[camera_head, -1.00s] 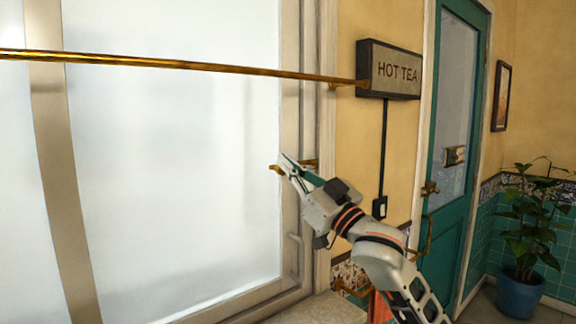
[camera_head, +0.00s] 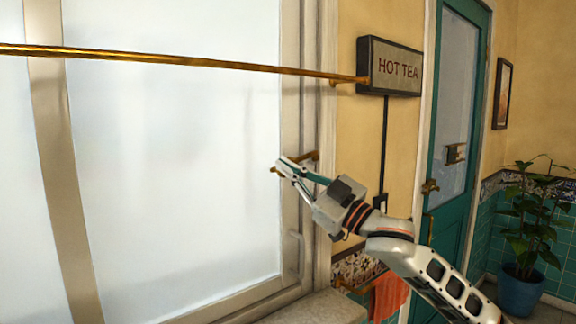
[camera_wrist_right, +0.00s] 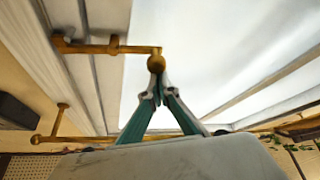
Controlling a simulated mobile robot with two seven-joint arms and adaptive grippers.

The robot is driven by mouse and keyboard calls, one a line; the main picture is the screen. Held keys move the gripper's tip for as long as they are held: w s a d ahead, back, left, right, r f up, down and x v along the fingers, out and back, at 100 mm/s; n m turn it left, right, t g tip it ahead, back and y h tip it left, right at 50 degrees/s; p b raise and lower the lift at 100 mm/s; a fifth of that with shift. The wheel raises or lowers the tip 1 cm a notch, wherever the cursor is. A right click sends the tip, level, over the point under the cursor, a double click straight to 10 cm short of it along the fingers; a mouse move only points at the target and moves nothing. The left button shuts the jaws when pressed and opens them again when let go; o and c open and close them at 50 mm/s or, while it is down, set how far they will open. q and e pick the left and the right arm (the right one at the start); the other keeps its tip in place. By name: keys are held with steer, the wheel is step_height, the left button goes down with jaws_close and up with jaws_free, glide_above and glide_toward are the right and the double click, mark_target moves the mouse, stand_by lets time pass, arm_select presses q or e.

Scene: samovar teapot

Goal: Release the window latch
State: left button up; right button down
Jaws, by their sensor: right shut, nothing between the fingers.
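The brass window latch (camera_head: 312,156) is on the right side of the window frame, partly hidden by my right gripper (camera_head: 281,163) in the head view. In the right wrist view the latch (camera_wrist_right: 88,48) is a bar reaching from the frame to a round knob (camera_wrist_right: 156,63) over the glass. My right gripper (camera_wrist_right: 159,88) is shut and empty, its fingertips just below the knob in that view. I cannot tell whether they touch it. My left gripper is out of view.
A brass rod (camera_head: 180,60) crosses in front of the window at the top. A HOT TEA sign (camera_head: 395,68) hangs on the wall to the right. Farther right are a teal door (camera_head: 455,210) and a potted plant (camera_head: 522,290). An orange cloth (camera_head: 388,295) hangs below my arm.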

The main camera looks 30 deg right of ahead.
mark_target(282, 176)
steer(key=shift+d+f+n+g+y, duration=0.15)
steer(key=shift+f+n+g+y, duration=0.25)
steer(key=shift+f+n, duration=0.45)
steer(key=shift+d+f+n+g+y, duration=0.15)
steer(key=shift+f+n+g+y, duration=0.25)
steer(key=shift+n, duration=0.75)
steer(key=shift+f, duration=0.25)
steer(key=shift+d+f, duration=0.1)
steer(key=shift+f, duration=0.05)
steer(key=shift+p, duration=0.3)
